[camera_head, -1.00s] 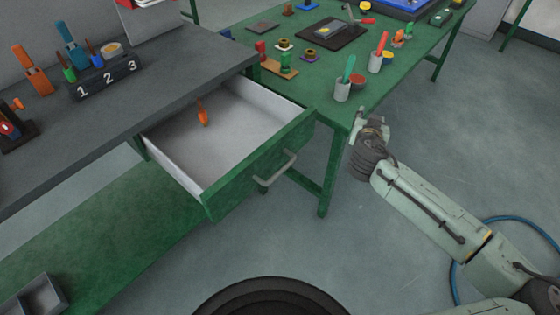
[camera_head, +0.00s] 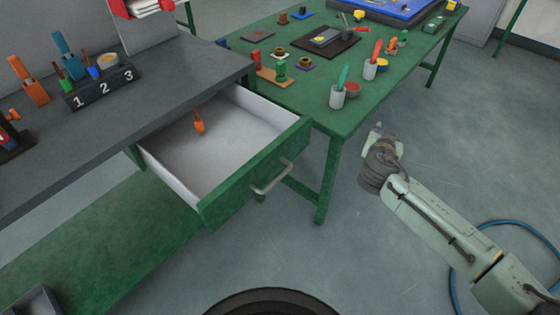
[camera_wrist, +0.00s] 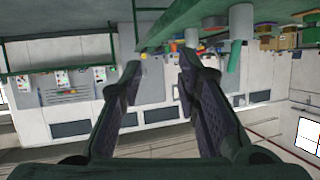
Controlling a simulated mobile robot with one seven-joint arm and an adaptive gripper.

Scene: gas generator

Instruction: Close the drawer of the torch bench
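The torch bench drawer (camera_head: 255,178) has a green front and a white inside, and it stands pulled out from under the dark grey bench top (camera_head: 110,115). A grey bar handle (camera_head: 272,178) is on its front. A small orange item (camera_head: 199,122) lies inside the drawer. My gripper (camera_head: 377,133) is in the air to the right of the drawer front, apart from the handle. In the wrist view my gripper's two fingers (camera_wrist: 160,80) are spread with nothing between them.
A green table (camera_head: 350,95) stands behind and right of the drawer, with cups (camera_head: 337,97), a dark mat (camera_head: 322,42) and other small items. A numbered holder (camera_head: 102,88) stands on the grey bench. A blue hose (camera_head: 510,225) lies on the open floor at right.

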